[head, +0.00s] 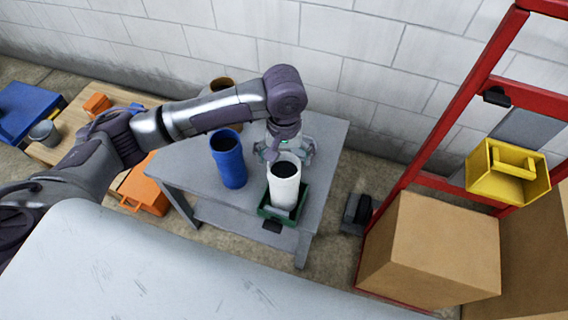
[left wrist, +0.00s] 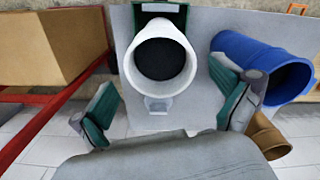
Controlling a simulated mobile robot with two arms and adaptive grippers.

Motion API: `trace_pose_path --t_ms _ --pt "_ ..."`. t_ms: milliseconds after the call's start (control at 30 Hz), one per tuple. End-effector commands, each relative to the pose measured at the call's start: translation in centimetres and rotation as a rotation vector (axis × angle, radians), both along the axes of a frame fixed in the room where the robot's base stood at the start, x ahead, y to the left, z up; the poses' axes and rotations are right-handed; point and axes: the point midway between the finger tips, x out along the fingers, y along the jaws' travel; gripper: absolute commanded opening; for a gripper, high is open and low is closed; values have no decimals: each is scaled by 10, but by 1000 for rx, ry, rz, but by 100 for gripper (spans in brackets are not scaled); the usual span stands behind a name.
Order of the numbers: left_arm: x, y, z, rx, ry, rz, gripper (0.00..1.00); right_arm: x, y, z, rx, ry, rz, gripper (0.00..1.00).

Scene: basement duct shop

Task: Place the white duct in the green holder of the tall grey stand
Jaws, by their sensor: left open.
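The white duct (head: 284,190) stands nearly upright on the tall grey stand (head: 325,140), its dark open mouth facing up. Its lower end appears to be inside the green holder (head: 264,212) at the stand's front edge; the duct hides most of the holder's inside. In the left wrist view the white duct (left wrist: 164,92) shows mouth-on, with the green holder (left wrist: 125,20) around its far end. My left gripper (head: 290,152) is open behind the duct's top. In the wrist view its two fingers (left wrist: 170,112) are spread wide, apart from the duct. My right gripper is not in view.
A blue duct (head: 229,165) stands left of the white one, with a brown duct (head: 222,84) behind. Cardboard boxes (head: 430,250) and a red rack (head: 455,100) with a yellow bin (head: 490,185) stand right. A low wooden table (head: 70,145) is left; the wall is close behind.

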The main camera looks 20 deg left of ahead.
Motion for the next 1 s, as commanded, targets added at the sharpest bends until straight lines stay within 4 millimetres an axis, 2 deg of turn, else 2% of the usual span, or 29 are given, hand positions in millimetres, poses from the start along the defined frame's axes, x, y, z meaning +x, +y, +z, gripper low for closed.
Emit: trace_pose_path --t_ms 33,200,400,567,1000 --pt "1 -1 15 -2 -5 -1 100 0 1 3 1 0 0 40" --pt "1 0 50 -1 -3 0 100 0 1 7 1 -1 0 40" --pt "1 0 74 -1 -1 0 100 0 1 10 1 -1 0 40" --pt "0 0 80 0 0 0 100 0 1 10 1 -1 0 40" --pt "0 0 79 0 0 0 100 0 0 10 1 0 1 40"
